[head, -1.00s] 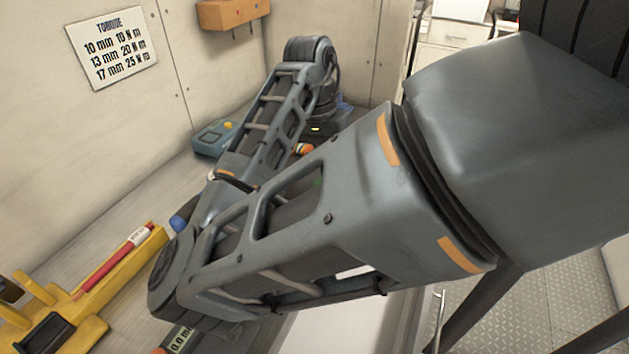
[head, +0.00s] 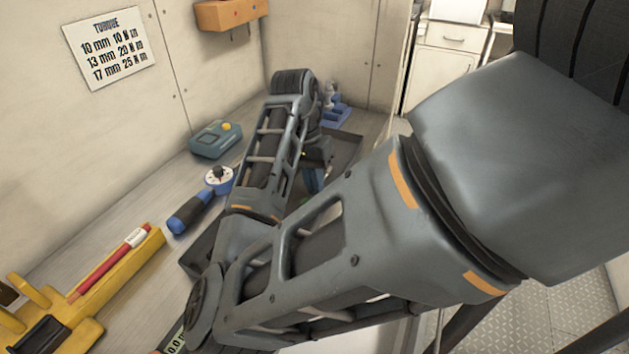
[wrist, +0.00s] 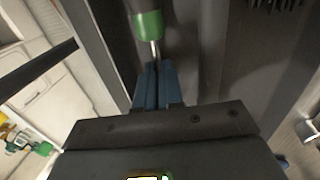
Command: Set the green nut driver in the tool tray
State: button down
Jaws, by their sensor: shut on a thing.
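My gripper (wrist: 154,72) is shut on the thin metal shaft of the green nut driver (wrist: 148,25) in the wrist view. The driver's green handle lies beyond the blue fingertips, and its top is cut off by the frame. Dark grey surfaces of the tool tray (wrist: 215,50) show behind and beside it; I cannot tell whether the driver touches them. In the head view my blue fingers (head: 313,180) show in part, over the dark tray (head: 346,148).
A blue-handled dial wrench (head: 190,213) and a teal box with a yellow knob (head: 215,139) lie left of my arm. A yellow holder (head: 75,300) with a red pen-like tool stands at lower left. A blue item (head: 336,110) is at the back.

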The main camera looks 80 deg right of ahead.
jog(key=c, duration=1.3)
grip_release()
jog(key=r, duration=0.4)
jog(key=w+r+p, duration=0.1)
jog(key=r, duration=0.3)
jog(key=w+r, duration=0.1)
jog(key=r, duration=0.3)
jog(key=shift+w+d+p, duration=0.1)
jog(key=shift+d+p, duration=0.15)
jog(key=shift+p, duration=0.1)
jog(key=shift+d, duration=0.1)
